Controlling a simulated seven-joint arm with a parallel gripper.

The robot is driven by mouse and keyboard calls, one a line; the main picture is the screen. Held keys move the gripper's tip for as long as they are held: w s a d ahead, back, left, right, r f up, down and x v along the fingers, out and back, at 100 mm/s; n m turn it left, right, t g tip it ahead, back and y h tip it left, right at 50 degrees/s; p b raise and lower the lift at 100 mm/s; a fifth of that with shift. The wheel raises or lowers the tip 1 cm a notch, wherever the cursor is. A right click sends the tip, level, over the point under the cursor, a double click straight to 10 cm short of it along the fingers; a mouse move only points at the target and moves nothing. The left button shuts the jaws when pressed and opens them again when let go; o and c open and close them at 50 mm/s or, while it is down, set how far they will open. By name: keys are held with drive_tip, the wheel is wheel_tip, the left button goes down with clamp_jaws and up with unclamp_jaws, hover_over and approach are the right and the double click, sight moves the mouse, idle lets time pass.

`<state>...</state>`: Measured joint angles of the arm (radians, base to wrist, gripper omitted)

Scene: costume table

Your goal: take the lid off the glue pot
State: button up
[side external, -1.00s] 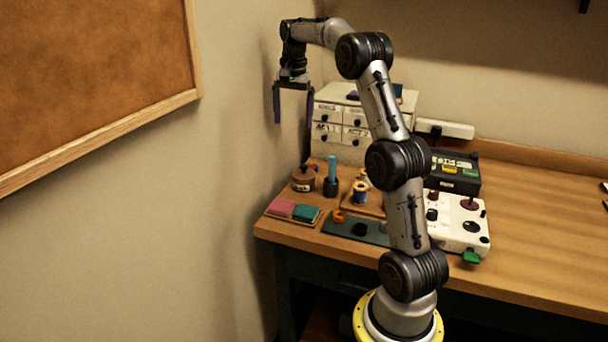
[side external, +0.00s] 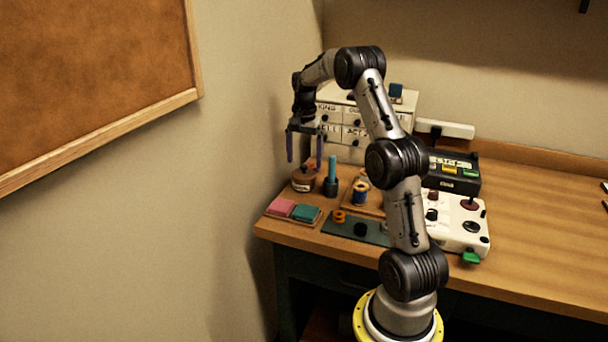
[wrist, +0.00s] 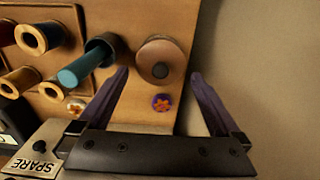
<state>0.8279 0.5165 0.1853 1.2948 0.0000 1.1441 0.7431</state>
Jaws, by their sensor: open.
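The glue pot (side external: 304,184) is a squat brown pot with a pale label, standing at the table's left side. Its lid (wrist: 160,60) shows from above in the wrist view as a round brown disc with a dark knob in the middle, and it sits on the pot. My gripper (side external: 304,163) is open and empty, pointing down just above the pot. In the wrist view the two purple fingers (wrist: 159,75) spread to either side of the lid, which lies nearer the left finger. I see no contact with the lid.
A dark holder with a teal stick (side external: 332,170) stands close right of the pot. Pink and teal pads (side external: 293,209) lie in front, and thread spools (side external: 360,192) stand to the right. A drawer box (side external: 340,148) is behind; the wall is close on the left.

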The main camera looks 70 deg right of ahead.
sight(304, 166)
drive_tip(key=shift+f, duration=1.75)
drive_tip(key=c, duration=1)
drive_tip(key=shift+r, duration=0.15)
